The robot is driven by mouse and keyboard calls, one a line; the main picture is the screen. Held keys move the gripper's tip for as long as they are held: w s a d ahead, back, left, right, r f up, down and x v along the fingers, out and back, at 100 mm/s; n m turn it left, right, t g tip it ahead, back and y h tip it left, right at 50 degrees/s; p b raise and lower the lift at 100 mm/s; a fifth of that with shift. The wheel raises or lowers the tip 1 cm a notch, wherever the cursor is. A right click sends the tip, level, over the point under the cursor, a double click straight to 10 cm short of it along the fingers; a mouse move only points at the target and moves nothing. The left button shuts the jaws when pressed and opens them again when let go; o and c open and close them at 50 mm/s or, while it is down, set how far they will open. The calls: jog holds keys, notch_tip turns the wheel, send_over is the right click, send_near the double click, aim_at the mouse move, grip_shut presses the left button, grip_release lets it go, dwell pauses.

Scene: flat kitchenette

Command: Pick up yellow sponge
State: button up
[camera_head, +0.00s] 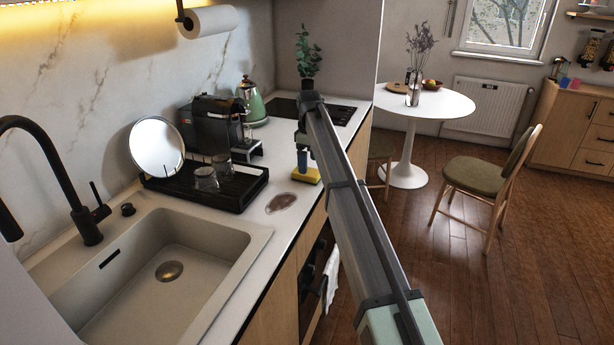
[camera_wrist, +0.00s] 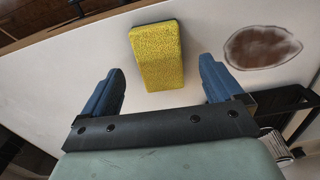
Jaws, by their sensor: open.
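The yellow sponge (camera_wrist: 157,57) lies flat on the light countertop, with a dark layer along its edge. In the wrist view it is ahead of my gripper (camera_wrist: 160,86), between the lines of the two blue fingers. The fingers are spread apart and nothing is between them except the near end of the sponge around the fingertip level. In the head view the sponge (camera_head: 306,175) is on the counter near its front edge, directly below my gripper (camera_head: 302,160). My arm hides part of the counter there.
A brown stain (camera_head: 281,203) is on the counter beside the sponge. A black dish rack (camera_head: 240,192) with glasses and a plate stands to its left, near the sink (camera_head: 240,250). A coffee machine (camera_head: 212,122) and green kettle (camera_head: 252,102) stand behind. The counter's front edge is close.

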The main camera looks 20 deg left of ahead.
aim_at(309, 171)
jog(key=shift+f, duration=2.25)
jog(key=shift+w, duration=0.1)
jog(key=c, duration=1.1)
notch_tip(309, 171, up, 10)
jog(key=o, duration=0.4)
jog(key=c, duration=0.3)
